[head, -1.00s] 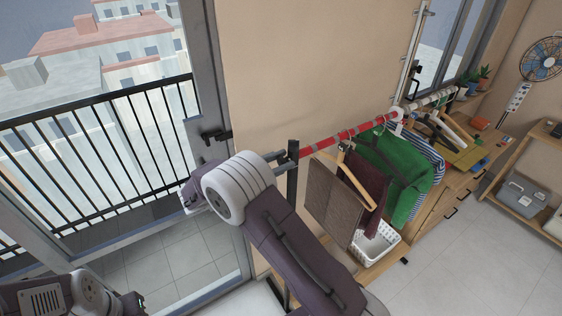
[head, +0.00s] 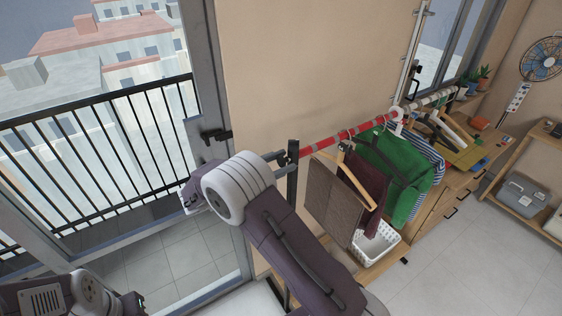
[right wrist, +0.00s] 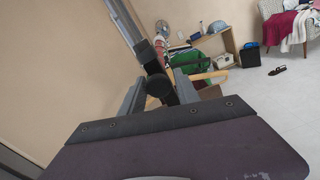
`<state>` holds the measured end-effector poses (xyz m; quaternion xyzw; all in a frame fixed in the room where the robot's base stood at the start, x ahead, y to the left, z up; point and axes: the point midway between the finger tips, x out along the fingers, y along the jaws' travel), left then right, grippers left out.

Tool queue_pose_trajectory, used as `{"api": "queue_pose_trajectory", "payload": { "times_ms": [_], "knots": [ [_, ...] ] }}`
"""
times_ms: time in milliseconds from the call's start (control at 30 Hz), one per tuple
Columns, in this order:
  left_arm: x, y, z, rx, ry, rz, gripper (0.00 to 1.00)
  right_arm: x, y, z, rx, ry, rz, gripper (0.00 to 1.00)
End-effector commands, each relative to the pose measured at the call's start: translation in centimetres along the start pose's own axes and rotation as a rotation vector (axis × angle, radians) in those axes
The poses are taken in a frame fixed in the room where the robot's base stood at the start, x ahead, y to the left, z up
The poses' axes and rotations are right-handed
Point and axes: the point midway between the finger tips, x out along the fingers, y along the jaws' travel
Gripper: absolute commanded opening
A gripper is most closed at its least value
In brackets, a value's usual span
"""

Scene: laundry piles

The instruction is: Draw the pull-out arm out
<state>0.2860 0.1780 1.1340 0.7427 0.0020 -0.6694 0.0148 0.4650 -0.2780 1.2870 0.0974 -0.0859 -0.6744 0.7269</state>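A striped red and grey rail (head: 345,134) runs along the wall from a black post (head: 292,168). I take a dark round knob (right wrist: 157,85) in the right wrist view to be the near end of the pull-out arm. My right gripper (head: 272,158) is at the post's top, to its left in the head view, partly hidden by my own wrist. In the right wrist view its two grey fingers (right wrist: 160,88) stand apart on either side of the knob, with a narrow gap at the right finger. My left arm is at the bottom left; its fingers are not clear.
A brown cloth (head: 332,195), a dark red garment and a green garment (head: 408,170) hang from the rail. A white basket (head: 376,245) stands below. A glass balcony door with a grey frame (head: 217,110) is close on the left. Floor at the right is open.

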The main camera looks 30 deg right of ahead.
Motion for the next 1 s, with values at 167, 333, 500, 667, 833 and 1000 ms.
{"api": "queue_pose_trajectory", "payload": {
  "times_ms": [167, 333, 500, 667, 833, 1000],
  "knots": [
    [0.0, 0.0, 0.0, 0.000, 0.000, 0.000, 0.36, 0.0, 0.1, 0.1, 0.001, -0.003, 0.002, 0.52],
    [0.1, 0.0, 0.0, 0.000, 0.000, 0.000, 0.36, -0.1, 0.1, 0.1, 0.002, -0.004, 0.004, 0.52],
    [1.6, 0.0, 0.2, 0.000, 0.000, 0.000, 0.36, -2.9, 0.1, -0.4, 0.004, -0.003, 0.008, 0.52],
    [2.9, -0.1, 0.3, 0.000, 0.000, 0.000, 0.36, -6.5, 0.1, -0.4, 0.003, -0.002, 0.007, 0.52],
    [3.3, -0.1, 0.3, 0.000, 0.000, 0.000, 0.36, -8.7, 0.1, -0.1, 0.002, -0.003, 0.004, 0.52],
    [3.3, -0.1, 0.3, 0.000, 0.000, 0.000, 0.36, -9.2, 0.1, 0.0, 0.000, -0.003, 0.002, 0.52]
  ]
}}
